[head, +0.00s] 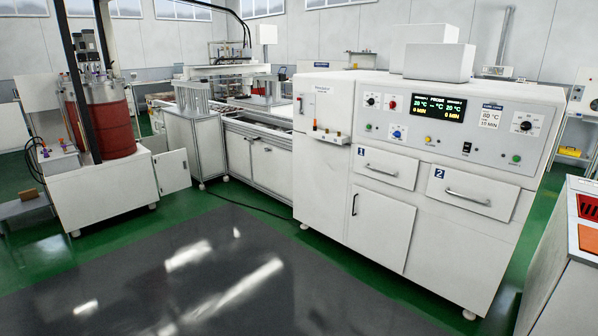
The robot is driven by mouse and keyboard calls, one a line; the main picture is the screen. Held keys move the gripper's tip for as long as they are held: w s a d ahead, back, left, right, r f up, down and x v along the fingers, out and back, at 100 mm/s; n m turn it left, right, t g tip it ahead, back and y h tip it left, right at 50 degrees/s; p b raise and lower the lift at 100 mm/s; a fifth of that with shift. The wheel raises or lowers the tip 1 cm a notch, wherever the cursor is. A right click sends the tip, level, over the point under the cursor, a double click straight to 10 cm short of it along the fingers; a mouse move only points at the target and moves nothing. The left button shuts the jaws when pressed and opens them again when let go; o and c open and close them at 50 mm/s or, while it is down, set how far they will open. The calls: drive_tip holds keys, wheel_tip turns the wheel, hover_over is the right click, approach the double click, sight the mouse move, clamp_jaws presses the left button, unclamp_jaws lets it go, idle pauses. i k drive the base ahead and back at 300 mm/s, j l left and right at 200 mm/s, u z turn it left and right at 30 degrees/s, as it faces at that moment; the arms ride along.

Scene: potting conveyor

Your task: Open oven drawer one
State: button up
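The white oven cabinet (330,185) stands right of centre in the head view. Drawer one (393,165), labelled 1, sits below the control panel on the left and looks shut. Its handle (378,171) is a thin horizontal bar. Drawer two (470,199), labelled 2, is to its right with a similar handle and looks shut. The control panel (450,137) has a lit display (437,108), knobs and coloured buttons. A door (381,227) with an upright handle is below drawer one, also shut. My gripper is not in view.
A dark glossy floor area (200,270) in front of the oven is clear. A conveyor bench (255,150) stands left of the oven. A white cart with a red drum (105,125) is at the left. A cabinet with orange panels (575,260) is at the right edge.

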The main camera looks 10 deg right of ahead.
sight(390, 167)
drive_tip(key=i+l+z, duration=0.25)
drive_tip(key=i, duration=0.75)
drive_tip(key=i+z, duration=0.2)
drive_tip(key=i, duration=0.8)
drive_tip(key=i+l+u, duration=0.15)
drive_tip(key=i, duration=0.3)
drive_tip(key=i+u, duration=0.15)
drive_tip(key=i, duration=0.35)
drive_tip(key=i+l+u, duration=0.1)
drive_tip(key=i+l, duration=0.15)
drive_tip(key=i, duration=0.15)
